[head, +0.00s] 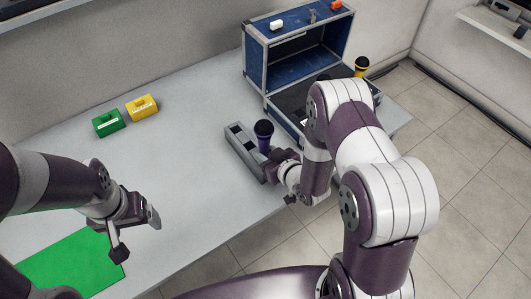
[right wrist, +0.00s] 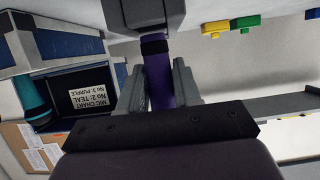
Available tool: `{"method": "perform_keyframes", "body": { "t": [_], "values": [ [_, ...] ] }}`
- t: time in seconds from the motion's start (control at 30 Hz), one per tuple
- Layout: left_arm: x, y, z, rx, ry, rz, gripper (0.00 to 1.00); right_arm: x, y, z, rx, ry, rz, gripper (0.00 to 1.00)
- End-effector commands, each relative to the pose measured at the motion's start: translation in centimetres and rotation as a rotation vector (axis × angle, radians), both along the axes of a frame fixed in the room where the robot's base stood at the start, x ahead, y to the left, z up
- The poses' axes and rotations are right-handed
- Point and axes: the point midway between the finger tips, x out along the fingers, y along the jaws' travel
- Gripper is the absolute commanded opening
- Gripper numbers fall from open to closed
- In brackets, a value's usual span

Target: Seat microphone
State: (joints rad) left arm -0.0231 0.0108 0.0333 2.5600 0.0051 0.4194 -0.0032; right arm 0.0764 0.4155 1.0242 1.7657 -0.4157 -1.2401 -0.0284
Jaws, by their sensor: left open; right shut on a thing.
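A purple microphone (head: 264,136) with a dark round head stands roughly upright at the grey slotted holder (head: 241,148) on the table. My right gripper (head: 272,162) is shut on its handle. In the right wrist view, which is upside down, the purple handle (right wrist: 158,75) runs between the fingers to a dark grey block, the holder (right wrist: 145,12). I cannot tell how deep its lower end sits there. My left gripper (head: 137,232) is open and empty over the table's front left, near the green mat (head: 75,262).
A teal microphone (right wrist: 33,100) and a mic chart (right wrist: 88,100) show in the wrist view. Green (head: 108,123) and yellow (head: 141,107) blocks lie back left. The table's middle is clear.

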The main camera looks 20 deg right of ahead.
Motion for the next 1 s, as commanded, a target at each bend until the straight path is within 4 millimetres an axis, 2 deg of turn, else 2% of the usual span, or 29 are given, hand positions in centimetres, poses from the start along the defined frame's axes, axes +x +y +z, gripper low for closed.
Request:
{"method": "perform_keyframes", "body": {
  "t": [0.37, 1.0],
  "values": [
    [0.0, 0.0, -0.1, 0.0, 0.0, 0.0, 0.84, 0.0, 0.0, 0.0, 0.001, -0.002, 0.0, 0.0],
    [0.0, 0.0, -1.4, 0.0, 0.0, 0.0, 0.84, 0.0, 0.0, -1.6, 0.0, -0.002, 0.0, 0.0]
  ]
}}
